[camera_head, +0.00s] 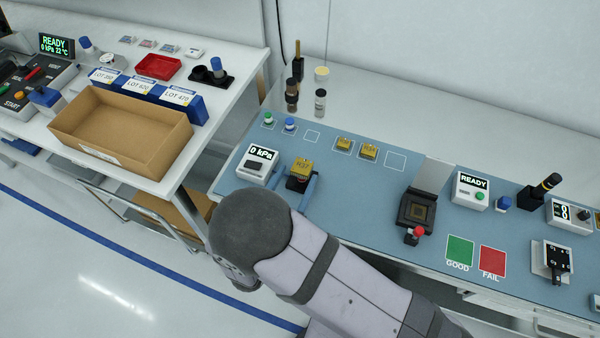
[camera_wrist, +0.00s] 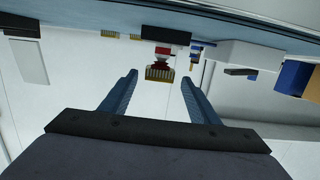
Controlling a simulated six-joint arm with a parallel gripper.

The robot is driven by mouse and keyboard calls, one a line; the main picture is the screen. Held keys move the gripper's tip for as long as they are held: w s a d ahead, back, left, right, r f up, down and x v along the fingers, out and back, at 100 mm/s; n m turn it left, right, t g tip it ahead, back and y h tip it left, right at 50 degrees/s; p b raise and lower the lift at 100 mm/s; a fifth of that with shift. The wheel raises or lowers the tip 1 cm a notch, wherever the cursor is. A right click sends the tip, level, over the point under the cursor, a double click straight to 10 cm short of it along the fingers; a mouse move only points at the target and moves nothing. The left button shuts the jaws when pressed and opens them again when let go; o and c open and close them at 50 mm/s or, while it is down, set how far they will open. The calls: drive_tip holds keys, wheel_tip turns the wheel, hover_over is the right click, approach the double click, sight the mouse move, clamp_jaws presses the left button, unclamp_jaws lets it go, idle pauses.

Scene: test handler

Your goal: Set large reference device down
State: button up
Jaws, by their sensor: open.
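The large reference device, a yellow block with dark marking (camera_head: 301,167), sits on top of a small black stand (camera_head: 296,185) on the blue mat. My gripper (camera_head: 293,181) is open, with one blue-grey finger on each side of the device and stand in the head view. In the wrist view, which looks upside down, my gripper (camera_wrist: 160,88) is open, and a gold piece that looks like the device (camera_wrist: 159,74) shows between the fingertips. A black block, likely the stand (camera_wrist: 165,37), shows above it. I cannot tell whether either finger touches the device.
A 0 kPa gauge box (camera_head: 260,164) stands close on the left. Two yellow devices (camera_head: 344,144) (camera_head: 369,151) lie in marked squares behind, with an empty square (camera_head: 395,160) beside them. A black socket with a raised lid (camera_head: 416,210) stands to the right. Mat between is clear.

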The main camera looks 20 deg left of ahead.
drive_tip(key=shift+o, duration=0.4)
drive_tip(key=shift+s+r, duration=0.1)
drive_tip(key=shift+s, duration=1.2)
